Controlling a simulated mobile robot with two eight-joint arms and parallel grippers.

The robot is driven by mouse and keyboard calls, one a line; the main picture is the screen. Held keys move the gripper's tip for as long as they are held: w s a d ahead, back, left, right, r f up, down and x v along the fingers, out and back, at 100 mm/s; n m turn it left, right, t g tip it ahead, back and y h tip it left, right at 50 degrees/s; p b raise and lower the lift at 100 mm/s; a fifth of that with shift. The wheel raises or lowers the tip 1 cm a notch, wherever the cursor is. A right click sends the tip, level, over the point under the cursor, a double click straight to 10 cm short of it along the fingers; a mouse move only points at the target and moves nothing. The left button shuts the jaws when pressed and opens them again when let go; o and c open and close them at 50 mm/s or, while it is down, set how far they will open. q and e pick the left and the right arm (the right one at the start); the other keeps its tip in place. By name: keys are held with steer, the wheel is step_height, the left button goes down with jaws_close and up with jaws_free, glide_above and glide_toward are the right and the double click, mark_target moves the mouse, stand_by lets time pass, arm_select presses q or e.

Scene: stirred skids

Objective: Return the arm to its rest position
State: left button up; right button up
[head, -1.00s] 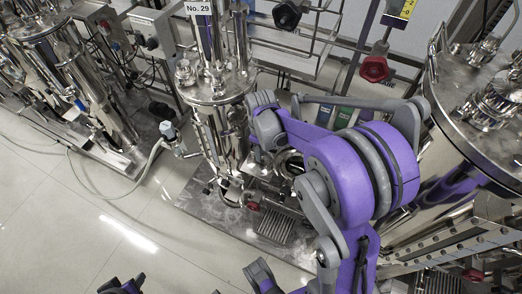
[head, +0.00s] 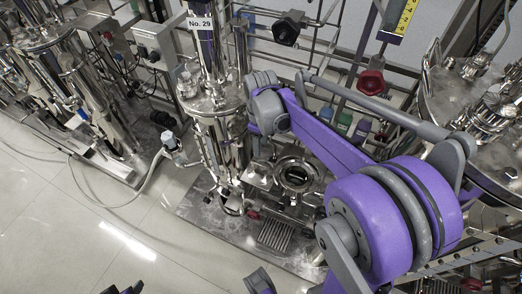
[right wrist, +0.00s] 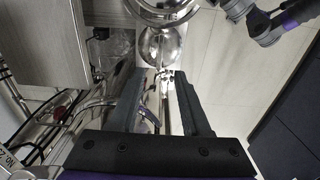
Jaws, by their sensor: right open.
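My right arm (head: 330,140) crosses the right half of the head view, purple with grey joints. Its large elbow joint (head: 395,215) is at the lower right, and its grey wrist end (head: 268,105) is beside a steel vessel stand. My right gripper (right wrist: 159,78) shows in the right wrist view with two dark fingers spread apart and nothing between them. Its fingers are hidden or too unclear to make out in the head view. Shiny rounded metal (right wrist: 160,46) lies beyond the fingertips. My left gripper cannot be made out; only small dark parts of my body show at the bottom edge.
The steel vessel (head: 212,95) labelled No. 29 stands close to my right wrist. A large steel tank (head: 460,95) is at the right, behind my arm. Rails with a red knob (head: 371,82) run behind. Pale floor (head: 90,230) at the lower left is clear.

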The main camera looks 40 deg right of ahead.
steer(key=shift+r, duration=0.5)
steer(key=s+a+r+m+t+p, duration=0.2)
steer(key=s+a+p, duration=0.1)
steer(key=s+a, duration=0.3)
steer(key=s+a+r+m+t+p, duration=0.3)
steer(key=s+a+p, duration=0.1)
steer(key=s+a, duration=0.2)
steer(key=shift+s+a+r, duration=0.15)
steer(key=shift+a+r, duration=0.1)
steer(key=shift+a, duration=0.4)
steer(key=shift+s+d, duration=0.1)
steer(key=shift+d, duration=0.05)
